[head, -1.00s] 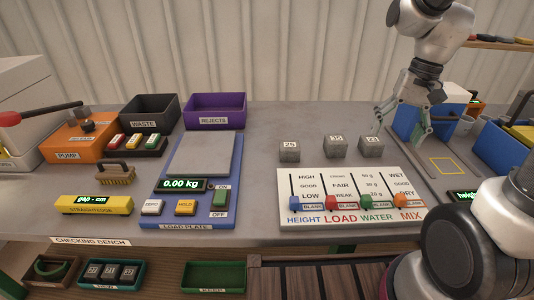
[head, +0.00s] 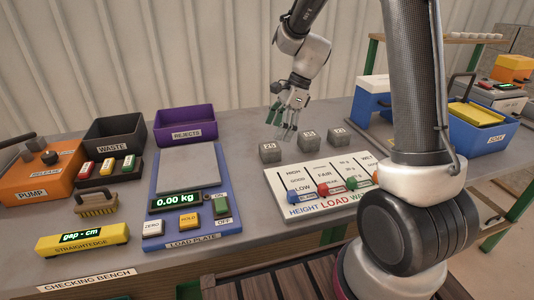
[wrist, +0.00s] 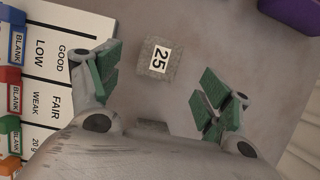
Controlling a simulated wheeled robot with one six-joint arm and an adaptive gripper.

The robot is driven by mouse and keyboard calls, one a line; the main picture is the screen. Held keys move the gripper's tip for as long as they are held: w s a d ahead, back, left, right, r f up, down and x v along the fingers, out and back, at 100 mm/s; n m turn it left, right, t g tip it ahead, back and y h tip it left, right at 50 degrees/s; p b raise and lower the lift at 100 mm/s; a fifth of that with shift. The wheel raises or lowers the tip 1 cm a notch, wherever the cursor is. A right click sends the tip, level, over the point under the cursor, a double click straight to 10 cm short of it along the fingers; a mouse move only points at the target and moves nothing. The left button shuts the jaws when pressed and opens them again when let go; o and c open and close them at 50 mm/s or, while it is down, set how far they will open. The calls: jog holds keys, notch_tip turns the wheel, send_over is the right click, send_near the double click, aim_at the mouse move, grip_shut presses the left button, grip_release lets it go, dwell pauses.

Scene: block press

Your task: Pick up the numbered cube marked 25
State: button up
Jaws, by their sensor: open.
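The grey cube marked 25 (head: 270,152) stands on the bench at the left end of a row of three cubes, behind the lettered board. In the wrist view the cube marked 25 (wrist: 158,60) lies ahead of and between the green finger pads, with its label up. My gripper (head: 287,122) is open and empty, above the bench and behind the row of cubes. In the wrist view my gripper (wrist: 160,88) has its fingers wide apart, not touching the cube.
Two similar cubes, one (head: 308,140) in the middle and one (head: 338,136) at the right, stand close by. The lettered slider board (head: 310,200) lies in front. The load plate (head: 188,167) and purple rejects bin (head: 185,125) are to the left. Bare bench surrounds the 25 cube.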

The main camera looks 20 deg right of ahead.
aim_at(271, 146)
jog(key=x, duration=0.7)
jog(key=shift+f, duration=0.4)
jog(key=c, duration=1.4)
